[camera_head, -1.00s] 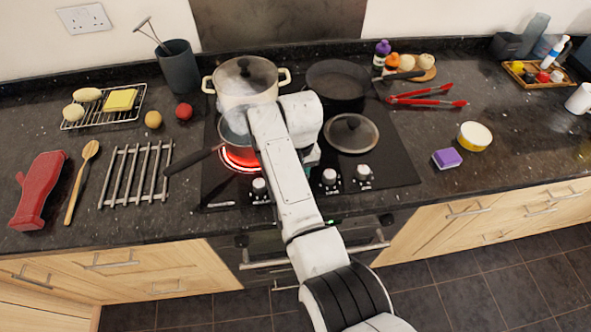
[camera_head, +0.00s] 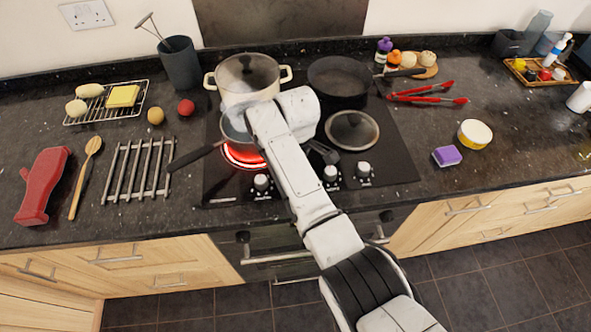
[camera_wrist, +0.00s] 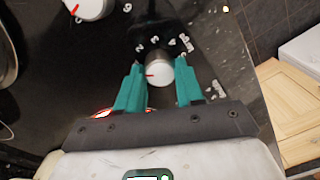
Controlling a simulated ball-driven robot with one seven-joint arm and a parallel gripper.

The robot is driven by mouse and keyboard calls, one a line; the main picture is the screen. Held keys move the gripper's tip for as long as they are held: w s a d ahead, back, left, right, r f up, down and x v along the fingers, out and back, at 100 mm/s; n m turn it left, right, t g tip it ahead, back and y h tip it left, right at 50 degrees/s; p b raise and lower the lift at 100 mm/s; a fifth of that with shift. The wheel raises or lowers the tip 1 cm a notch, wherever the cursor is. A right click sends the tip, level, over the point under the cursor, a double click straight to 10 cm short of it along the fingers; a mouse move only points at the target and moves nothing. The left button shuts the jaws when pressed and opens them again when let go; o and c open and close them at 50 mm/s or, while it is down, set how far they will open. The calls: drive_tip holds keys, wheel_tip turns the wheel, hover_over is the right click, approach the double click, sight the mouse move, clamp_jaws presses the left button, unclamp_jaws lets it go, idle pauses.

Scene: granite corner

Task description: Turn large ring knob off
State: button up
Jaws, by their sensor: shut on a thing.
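In the wrist view a white round control knob (camera_wrist: 159,73) with a red pointer mark stands on the black hob, with printed numbers around it. My gripper (camera_wrist: 158,66) has its teal fingers on either side of this knob, shut on it. In the head view my arm hides the fingertips and part of the knob row. Visible knobs there are a left one (camera_head: 261,182), a middle one (camera_head: 331,173) and a right one (camera_head: 363,168). A front-left ring (camera_head: 245,156) glows red under a saucepan (camera_head: 236,122). I cannot tell which ring the held knob serves.
A cream pot (camera_head: 250,80) stands behind the saucepan, and a dark frying pan (camera_head: 338,80) is at the back right. A glass lid (camera_head: 352,131) lies on the front-right of the hob. A second knob (camera_wrist: 90,8) shows at the wrist view's top.

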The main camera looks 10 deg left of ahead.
drive_tip(key=n, duration=0.4)
drive_tip(key=shift+a+r+n, duration=0.1)
drive_tip(key=shift+r+n, duration=0.05)
drive_tip(key=shift+n, duration=1.75)
drive_tip(key=o, duration=1)
drive_tip(key=shift+s, duration=0.1)
drive_tip(key=shift+o, duration=0.2)
wheel_tip(320, 180, up, 11)
drive_tip(key=b, duration=0.1)
drive_tip(key=shift+w+f, duration=0.2)
drive_tip(key=shift+w, duration=0.05)
drive_tip(key=shift+a+f, duration=0.1)
